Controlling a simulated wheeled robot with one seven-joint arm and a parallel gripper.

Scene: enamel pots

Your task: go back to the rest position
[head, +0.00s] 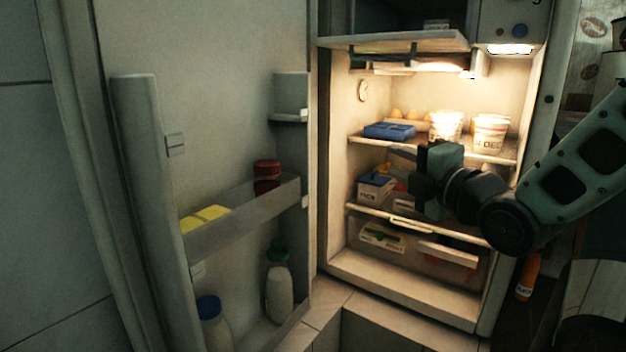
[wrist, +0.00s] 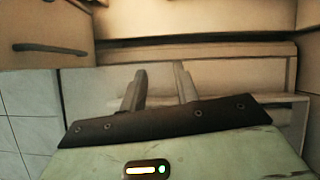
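My gripper (wrist: 160,82) shows in the wrist view with its two fingers apart and nothing between them. In the head view, my arm comes in from the right and its gripper end is in front of the open fridge's middle shelves. The fingertips are hard to make out there. The arm and gripper hide part of the shelves behind them.
The open fridge door (head: 200,120) stands at the left, with bottles and a dark red jar (head: 267,176) in its racks. White tubs (head: 489,132) and a blue box (head: 389,131) are on the upper shelf (head: 370,142). An orange bottle (head: 527,276) is at the lower right.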

